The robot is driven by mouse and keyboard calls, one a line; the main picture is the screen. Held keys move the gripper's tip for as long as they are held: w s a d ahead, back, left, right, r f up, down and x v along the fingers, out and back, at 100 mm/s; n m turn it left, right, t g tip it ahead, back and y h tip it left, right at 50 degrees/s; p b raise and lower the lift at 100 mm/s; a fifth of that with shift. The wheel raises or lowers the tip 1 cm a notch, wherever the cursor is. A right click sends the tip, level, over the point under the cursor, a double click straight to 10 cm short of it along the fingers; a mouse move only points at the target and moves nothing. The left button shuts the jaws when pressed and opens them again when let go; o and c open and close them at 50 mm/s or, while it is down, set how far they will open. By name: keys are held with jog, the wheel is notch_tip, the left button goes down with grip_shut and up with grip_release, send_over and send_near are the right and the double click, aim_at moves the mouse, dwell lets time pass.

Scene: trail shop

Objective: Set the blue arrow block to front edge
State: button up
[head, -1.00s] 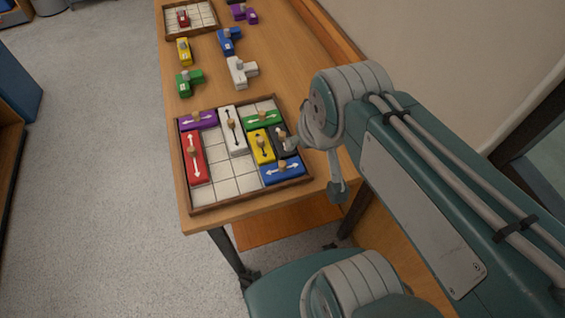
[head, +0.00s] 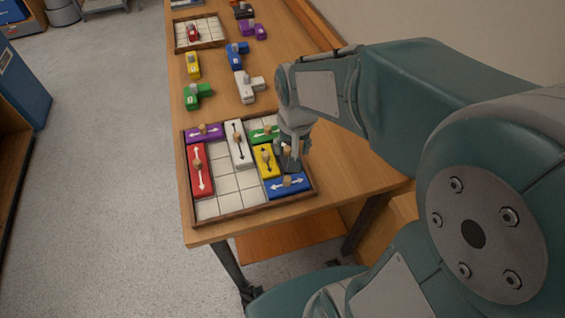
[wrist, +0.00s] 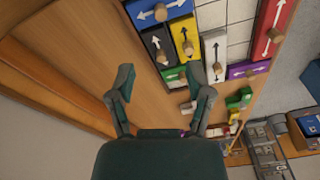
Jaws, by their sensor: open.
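The blue arrow block (head: 288,186) lies in the near right corner of the sliding-block tray (head: 250,213), close to the near rim. Its white double arrow runs left-right and it has a tan knob on top. It also shows at the top of the wrist view (wrist: 160,11). My gripper (head: 293,152) hangs over the tray's right side, behind the blue block and by the black arrow block (wrist: 158,46). In the wrist view my gripper (wrist: 163,82) is open, with nothing between its fingers. The blue block lies beyond the fingertips, apart from them.
The yellow (head: 265,160), white (head: 238,145), red (head: 199,170), purple (head: 205,132) and green (head: 264,133) arrow blocks share the tray. Bare cells (head: 235,183) lie left of the blue block. Loose blocks and a smaller tray (head: 212,30) stand farther back on the table.

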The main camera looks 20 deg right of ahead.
jog(key=m+g, duration=0.1)
jog(key=g, duration=0.1)
send_near(287, 178)
notch_tip(287, 178, down, 10)
jog(key=shift+s+f, duration=0.15)
jog(key=shift+f, duration=0.1)
grip_shut()
